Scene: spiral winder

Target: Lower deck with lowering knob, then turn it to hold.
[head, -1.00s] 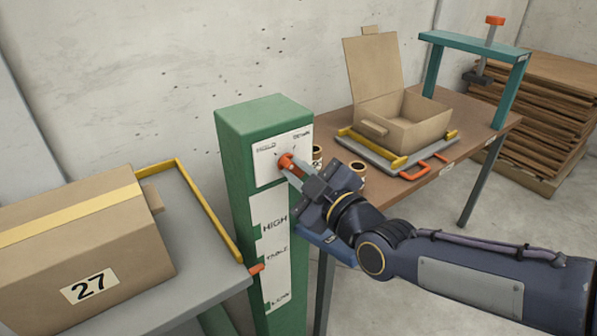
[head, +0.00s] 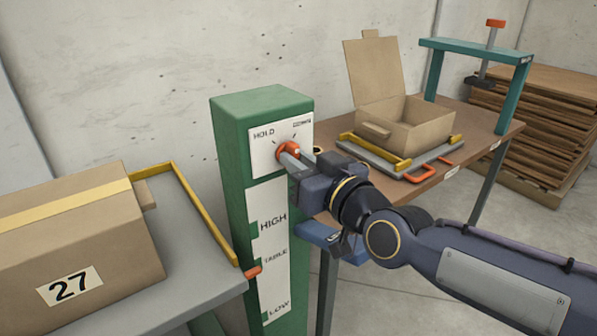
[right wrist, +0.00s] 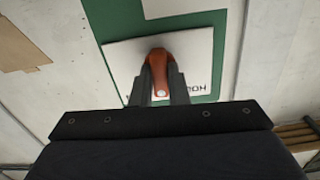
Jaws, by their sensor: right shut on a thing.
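The red-orange lowering knob (head: 287,150) sits on a white plate (head: 265,158) at the top of a green column (head: 240,150). The plate reads HOLD at its left; the right label is too small to read surely. My right gripper (head: 290,158) is shut on the knob, and the right wrist view shows the knob (right wrist: 160,72) between its fingers. The grey deck (head: 205,265) at the left carries a closed box (head: 110,235) marked 27. The deck's red pointer (head: 253,272) is at the column scale, just below TABLE and above LOW. My left gripper is not in view.
A brown table (head: 470,150) at the right holds an open carton (head: 405,120) on a grey tray with yellow rails. A teal press frame (head: 475,48) stands behind it. Stacked brown boards (head: 545,130) lie at the far right.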

